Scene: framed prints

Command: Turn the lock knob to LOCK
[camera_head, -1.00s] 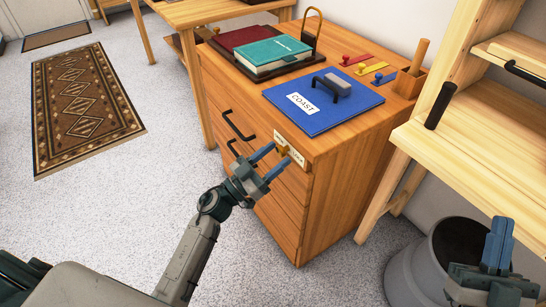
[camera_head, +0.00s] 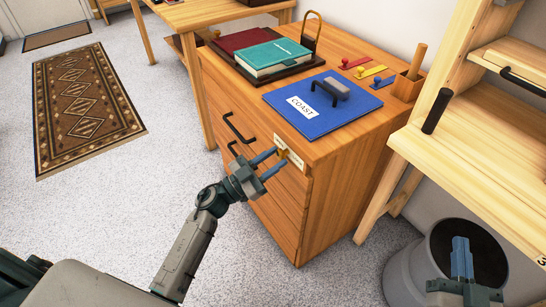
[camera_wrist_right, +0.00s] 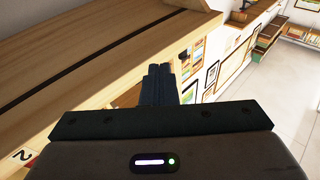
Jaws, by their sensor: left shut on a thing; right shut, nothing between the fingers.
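The lock knob (camera_head: 282,154) is a small brass piece on a pale label plate (camera_head: 293,155) at the top right of the wooden cabinet's (camera_head: 330,200) drawer front. My left gripper (camera_head: 277,157) is at the plate, with its blue fingers shut on the knob. The fingers partly hide the knob, and the plate's lettering is too small to read. My right gripper (camera_head: 461,258) is shut and empty, above the grey bin at the lower right. It also shows in the right wrist view (camera_wrist_right: 160,85), close to a wooden shelf edge.
On the cabinet top are a blue COAST folder (camera_head: 320,105), a teal book (camera_head: 272,57) on a dark tray, and several coloured tags. Black drawer handles (camera_head: 240,128) are left of the knob. A wooden shelf unit (camera_head: 480,130) and grey bin (camera_head: 405,270) stand at right.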

